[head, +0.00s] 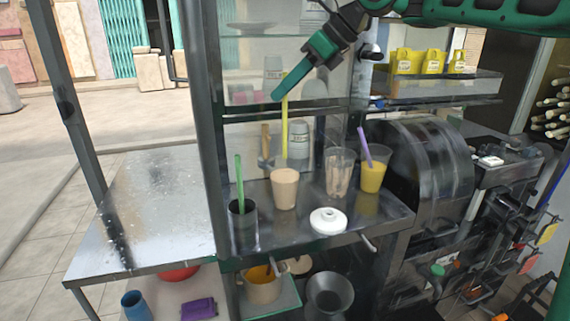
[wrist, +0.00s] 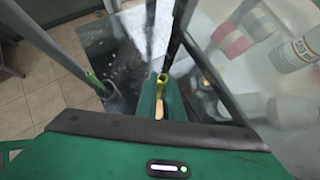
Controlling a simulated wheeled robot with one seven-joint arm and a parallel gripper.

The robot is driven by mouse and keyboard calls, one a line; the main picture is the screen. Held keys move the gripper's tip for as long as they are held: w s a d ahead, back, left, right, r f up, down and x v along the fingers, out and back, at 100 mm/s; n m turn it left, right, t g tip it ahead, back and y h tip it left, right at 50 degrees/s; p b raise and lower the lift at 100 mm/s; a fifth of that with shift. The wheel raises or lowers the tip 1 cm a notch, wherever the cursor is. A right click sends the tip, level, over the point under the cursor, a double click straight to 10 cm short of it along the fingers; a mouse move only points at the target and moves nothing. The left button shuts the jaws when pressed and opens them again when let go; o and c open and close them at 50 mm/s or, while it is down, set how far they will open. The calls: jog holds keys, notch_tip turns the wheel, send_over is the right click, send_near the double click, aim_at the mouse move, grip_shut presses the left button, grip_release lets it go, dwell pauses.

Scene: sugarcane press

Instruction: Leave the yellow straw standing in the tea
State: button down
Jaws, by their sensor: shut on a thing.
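The yellow straw (head: 284,125) hangs upright below my gripper (head: 279,93) in the head view. My gripper is shut on its upper part. In the wrist view the top of the straw (wrist: 162,79) shows between the fingertips (wrist: 161,95). A cup of beige drink (head: 285,190), which looks like the tea, stands on the dark counter. The straw's lower end shows above the cup's rim in the head view, apart from it. The cup is mostly hidden by my gripper in the wrist view.
A dark cup with a green straw (head: 240,184) stands left of the tea. A clear cup (head: 339,180), a yellow drink (head: 371,178) with a purple straw and a white lid (head: 328,220) are to its right. A glass panel and dark post stand close to my gripper.

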jog(key=shift+f, duration=6.2)
jog(key=c, duration=1.8)
grip_release()
notch_tip(320, 180, up, 7)
